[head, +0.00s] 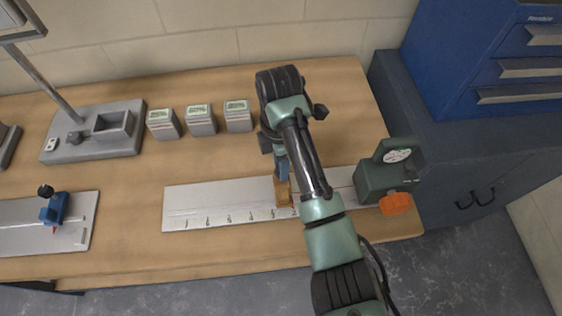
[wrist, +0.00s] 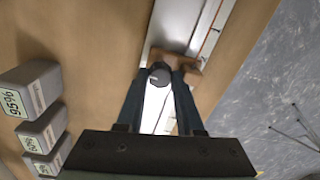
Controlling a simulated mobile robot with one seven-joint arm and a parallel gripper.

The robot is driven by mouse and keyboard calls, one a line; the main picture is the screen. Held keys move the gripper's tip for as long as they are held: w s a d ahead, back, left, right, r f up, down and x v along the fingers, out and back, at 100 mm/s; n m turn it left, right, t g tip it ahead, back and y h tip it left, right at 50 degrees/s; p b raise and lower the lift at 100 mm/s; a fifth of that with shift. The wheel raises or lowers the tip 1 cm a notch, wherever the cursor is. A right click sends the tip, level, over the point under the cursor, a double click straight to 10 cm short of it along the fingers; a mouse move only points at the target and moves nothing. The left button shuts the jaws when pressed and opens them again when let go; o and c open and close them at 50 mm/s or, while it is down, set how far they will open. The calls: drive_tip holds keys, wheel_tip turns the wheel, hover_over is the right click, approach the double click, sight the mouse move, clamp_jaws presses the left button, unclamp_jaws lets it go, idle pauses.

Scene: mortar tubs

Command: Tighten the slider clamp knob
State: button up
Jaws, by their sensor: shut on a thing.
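A tan slider clamp (head: 283,192) sits across the long metal rail with scale marks (head: 215,203), right of its middle. In the wrist view the tan slider (wrist: 185,62) lies across the rail (wrist: 176,25), with a dark round knob (wrist: 159,72) facing the camera. A light pointer mark shows on the knob. My gripper (wrist: 161,78) has its two blue-grey fingers on either side of the knob, shut on it. In the head view my gripper (head: 281,170) comes down onto the slider, and my arm hides the knob and part of the rail.
A green unit with an orange knob (head: 396,203) stands at the rail's right end. Grey blocks with labels (head: 200,121) stand behind the rail. A blue clamp (head: 55,207) sits on another plate at left. A grey stand (head: 95,146) is back left; blue drawers (head: 500,60) are at right.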

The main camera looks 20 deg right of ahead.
drive_tip(key=shift+r, duration=0.1)
clamp_jaws()
drive_tip(key=shift+r+m+p, duration=0.1)
drive_tip(key=shift+m+p, duration=0.5)
drive_tip(key=shift+p, duration=0.1)
drive_tip(key=shift+m+p, duration=1.05)
drive_tip(key=shift+m, duration=0.15)
drive_tip(key=m+p, duration=0.3)
drive_tip(key=m, duration=0.1)
drive_tip(key=shift+m, duration=0.3)
drive_tip(key=m+p, duration=0.2)
drive_tip(key=m, duration=0.2)
drive_tip(key=shift+y, duration=0.3)
drive_tip(key=shift+m+t+p, duration=0.3)
drive_tip(key=shift+m+p, duration=0.65)
drive_tip(key=shift+m, duration=1.85)
drive_tip(key=o, duration=1)
unclamp_jaws()
